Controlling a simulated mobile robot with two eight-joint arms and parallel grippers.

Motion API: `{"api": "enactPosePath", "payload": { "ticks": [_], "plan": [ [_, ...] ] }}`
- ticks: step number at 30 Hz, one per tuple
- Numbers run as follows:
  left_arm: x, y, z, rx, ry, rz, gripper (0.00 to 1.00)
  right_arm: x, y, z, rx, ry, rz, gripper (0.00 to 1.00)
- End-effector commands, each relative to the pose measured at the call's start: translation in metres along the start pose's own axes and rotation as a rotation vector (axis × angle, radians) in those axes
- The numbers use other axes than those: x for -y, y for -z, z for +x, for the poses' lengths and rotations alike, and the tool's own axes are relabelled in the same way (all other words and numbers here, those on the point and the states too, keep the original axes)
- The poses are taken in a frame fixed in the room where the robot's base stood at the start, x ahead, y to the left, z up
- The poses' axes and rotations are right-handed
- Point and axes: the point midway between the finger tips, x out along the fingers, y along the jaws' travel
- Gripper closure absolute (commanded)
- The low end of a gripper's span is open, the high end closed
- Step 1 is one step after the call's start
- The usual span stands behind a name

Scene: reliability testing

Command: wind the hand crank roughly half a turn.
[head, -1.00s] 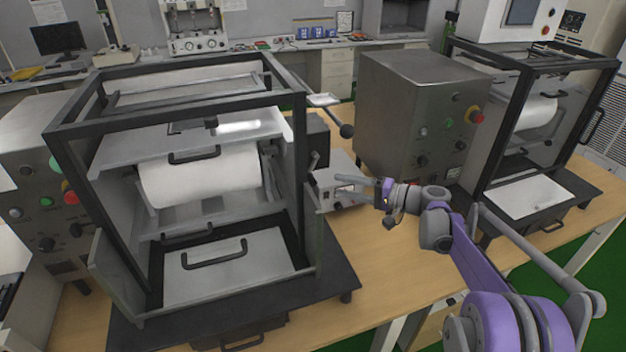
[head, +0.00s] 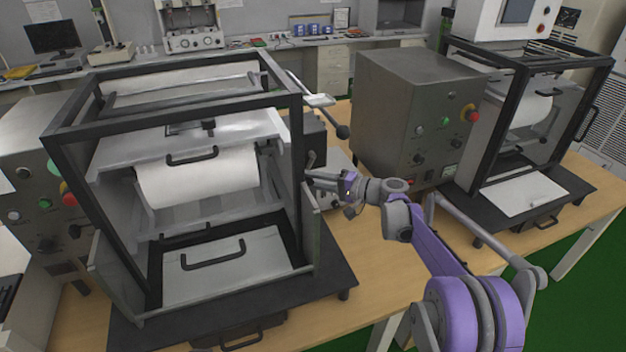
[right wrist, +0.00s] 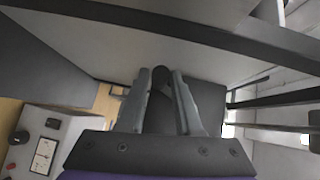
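The hand crank (head: 310,158) is a small dark handle on the right side wall of the black-framed roller machine (head: 325,268). My right gripper (head: 309,180) is beside that wall, just below the crank's visible part in the head view. In the right wrist view my gripper (right wrist: 161,80) has its two grey fingers apart, with the dark rounded end of a handle (right wrist: 161,72) between their tips. A narrow gap seems to show on each side of it; firm contact cannot be made out. My left gripper is in neither view.
A rod with a black ball end (head: 343,131) slopes down behind the machine's right side. A grey control box (head: 410,100) and a second framed machine (head: 520,120) stand to the right.

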Motion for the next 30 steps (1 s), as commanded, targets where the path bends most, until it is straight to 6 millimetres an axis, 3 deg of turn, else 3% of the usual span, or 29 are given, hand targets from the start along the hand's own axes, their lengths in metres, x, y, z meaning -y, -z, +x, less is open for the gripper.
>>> {"api": "enactPosePath", "payload": {
  "ticks": [1, 5, 13, 21, 30],
  "plan": [
    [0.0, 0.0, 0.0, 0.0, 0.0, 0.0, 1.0, 0.0, 0.0, 0.0, 0.0, 0.0, 0.0, 0.78],
    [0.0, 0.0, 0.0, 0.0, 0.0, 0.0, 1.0, 0.0, 0.0, 0.0, 0.0, 0.0, 0.0, 1.0],
    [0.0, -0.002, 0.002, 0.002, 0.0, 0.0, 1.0, -0.001, -0.001, 0.001, 0.0, 0.014, 0.014, 1.0],
    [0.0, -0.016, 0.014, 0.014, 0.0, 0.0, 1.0, 0.003, -0.008, 0.007, -0.001, 0.163, 0.165, 1.0],
    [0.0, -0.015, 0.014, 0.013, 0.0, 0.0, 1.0, 0.007, -0.008, 0.007, 0.001, 0.177, 0.177, 1.0]
  ]
}}
